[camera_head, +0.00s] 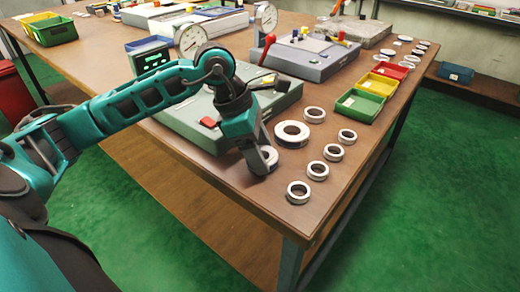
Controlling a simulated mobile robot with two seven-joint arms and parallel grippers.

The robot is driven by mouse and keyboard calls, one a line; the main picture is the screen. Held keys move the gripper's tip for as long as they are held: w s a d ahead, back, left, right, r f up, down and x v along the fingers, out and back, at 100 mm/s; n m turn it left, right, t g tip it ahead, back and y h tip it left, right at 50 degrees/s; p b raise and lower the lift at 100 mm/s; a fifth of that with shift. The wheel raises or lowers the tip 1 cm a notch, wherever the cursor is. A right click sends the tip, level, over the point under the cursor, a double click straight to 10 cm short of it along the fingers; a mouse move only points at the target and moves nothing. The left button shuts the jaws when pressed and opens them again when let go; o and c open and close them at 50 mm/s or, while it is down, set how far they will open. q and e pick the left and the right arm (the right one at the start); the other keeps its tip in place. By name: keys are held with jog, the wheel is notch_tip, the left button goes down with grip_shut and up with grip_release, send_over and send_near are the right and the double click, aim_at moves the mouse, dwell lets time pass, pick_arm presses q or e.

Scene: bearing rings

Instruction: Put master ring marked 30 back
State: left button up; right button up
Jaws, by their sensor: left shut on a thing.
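My left gripper (264,164) reaches down to the near right part of the wooden table, its fingers shut on a metal ring (271,154). The fingers hide part of this ring, and I cannot tell whether it touches the table. No marking can be read on any ring, so I cannot tell from the picture which is marked 30. A large ring (278,135) lies just behind the gripper. Smaller rings lie to the right: one at the near corner (290,195), and others farther back (310,173) (326,155) (340,139). My right gripper is out of view.
A grey-green gauge block (190,125) stands close left of the gripper. Another gauge stand (310,62) is behind. Green (350,117), yellow and red bins line the right side. The table's front edge (255,208) is close. Bare wood lies between the gripper and the corner ring.

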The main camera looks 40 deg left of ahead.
pick_arm(q)
jog(key=shift+f, duration=0.1)
jog(key=o, duration=1.5)
jog(key=shift+o, duration=0.2)
jog(key=shift+r, duration=0.35)
jog(key=p+v, duration=0.2)
jog(key=v, duration=0.9)
jog(key=shift+a+r, duration=0.2)
jog(key=shift+r, duration=0.05)
jog(key=shift+s, duration=0.2)
